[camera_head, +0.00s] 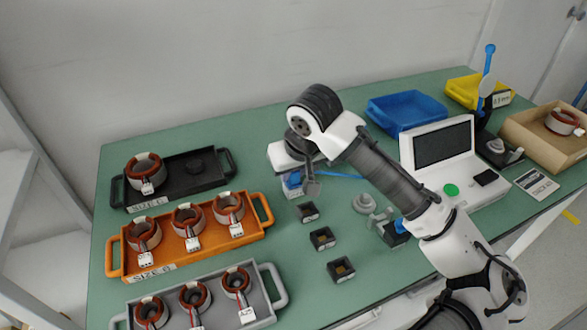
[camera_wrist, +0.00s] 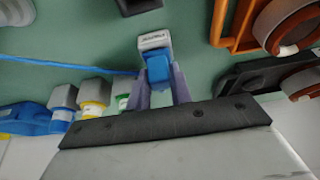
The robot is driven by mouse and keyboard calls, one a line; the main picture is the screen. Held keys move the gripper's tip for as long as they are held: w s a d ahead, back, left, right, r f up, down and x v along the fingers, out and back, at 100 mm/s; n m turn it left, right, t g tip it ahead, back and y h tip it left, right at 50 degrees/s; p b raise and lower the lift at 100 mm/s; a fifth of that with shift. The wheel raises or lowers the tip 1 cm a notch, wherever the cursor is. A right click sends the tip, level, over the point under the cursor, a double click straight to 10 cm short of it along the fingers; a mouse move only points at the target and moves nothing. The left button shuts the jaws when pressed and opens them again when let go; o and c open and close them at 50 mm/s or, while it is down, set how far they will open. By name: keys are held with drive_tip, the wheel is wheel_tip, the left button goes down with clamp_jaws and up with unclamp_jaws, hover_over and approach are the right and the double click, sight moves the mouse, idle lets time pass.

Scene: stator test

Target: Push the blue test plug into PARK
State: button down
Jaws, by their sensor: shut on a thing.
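The blue test plug (camera_wrist: 158,70) is between the two grey fingers of my gripper (camera_wrist: 157,82) in the wrist view, and my gripper is shut on it. A blue cable (camera_wrist: 75,67) runs left from near the plug.
Colored connectors (camera_wrist: 92,100) stand left in the wrist view. Several small black sockets (camera_head: 322,238) stand in front of my gripper. Orange (camera_head: 258,230), black (camera_head: 205,180) and grey (camera_head: 265,311) stator trays are left. A white tester with a screen (camera_head: 445,150) and a blue bin (camera_head: 405,108) are right.

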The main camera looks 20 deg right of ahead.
drive_tip(key=shift+f, duration=0.1)
drive_tip(key=c, duration=1.2)
unclamp_jaws()
drive_tip(key=shift+o, duration=0.2)
drive_tip(key=v, duration=1.3)
drive_tip(key=shift+s+r, duration=0.2)
drive_tip(key=shift+r, duration=0.1)
